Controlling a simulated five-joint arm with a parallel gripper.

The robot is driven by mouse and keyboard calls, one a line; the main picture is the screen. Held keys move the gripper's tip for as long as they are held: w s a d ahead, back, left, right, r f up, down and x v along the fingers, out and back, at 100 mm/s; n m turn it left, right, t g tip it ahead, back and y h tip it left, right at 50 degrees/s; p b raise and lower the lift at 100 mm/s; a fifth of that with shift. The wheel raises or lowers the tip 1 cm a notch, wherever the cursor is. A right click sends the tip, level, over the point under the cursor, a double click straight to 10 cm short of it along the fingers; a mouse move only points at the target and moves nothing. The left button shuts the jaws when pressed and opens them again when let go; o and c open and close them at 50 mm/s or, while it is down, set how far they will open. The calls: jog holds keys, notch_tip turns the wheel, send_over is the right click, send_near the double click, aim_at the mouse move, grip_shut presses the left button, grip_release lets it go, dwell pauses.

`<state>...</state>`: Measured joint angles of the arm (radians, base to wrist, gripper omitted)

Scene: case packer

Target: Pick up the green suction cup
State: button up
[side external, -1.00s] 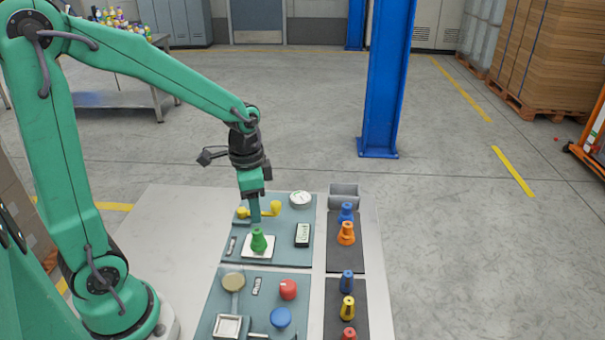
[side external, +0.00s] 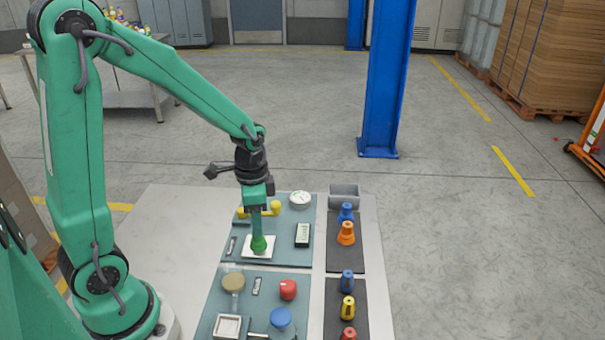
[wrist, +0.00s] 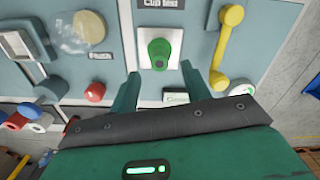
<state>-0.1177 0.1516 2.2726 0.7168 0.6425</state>
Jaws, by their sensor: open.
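The green suction cup (side external: 259,245) stands upright on a white square pad (side external: 271,254) on the upper grey-blue panel. My gripper (side external: 257,232) points down just above the cup, and its fingers overlap the cup's top in the side view. In the wrist view the green cup (wrist: 165,48) lies between and beyond the two fingertips of my gripper (wrist: 160,72). The fingers are apart with nothing between them. Whether they touch the cup cannot be told.
A yellow handle (side external: 275,209) and a round gauge (side external: 300,199) lie behind the cup, with a small display box (side external: 302,235) to its right. A red knob (side external: 288,289) and a blue knob (side external: 281,317) are nearer. Orange (side external: 346,233) and other coloured cups stand on dark mats at right.

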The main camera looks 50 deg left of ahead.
jog(key=shift+f, duration=2.6)
grip_shut()
jog(key=shift+r, duration=0.1)
jog(key=shift+r, duration=1.05)
notch_tip(320, 180, up, 2)
jog(key=s+d+r, duration=0.5)
jog(key=d+r, duration=0.1)
jog(key=d, duration=0.4)
jog(key=shift+d+r, duration=0.3)
jog(key=shift+r, duration=0.05)
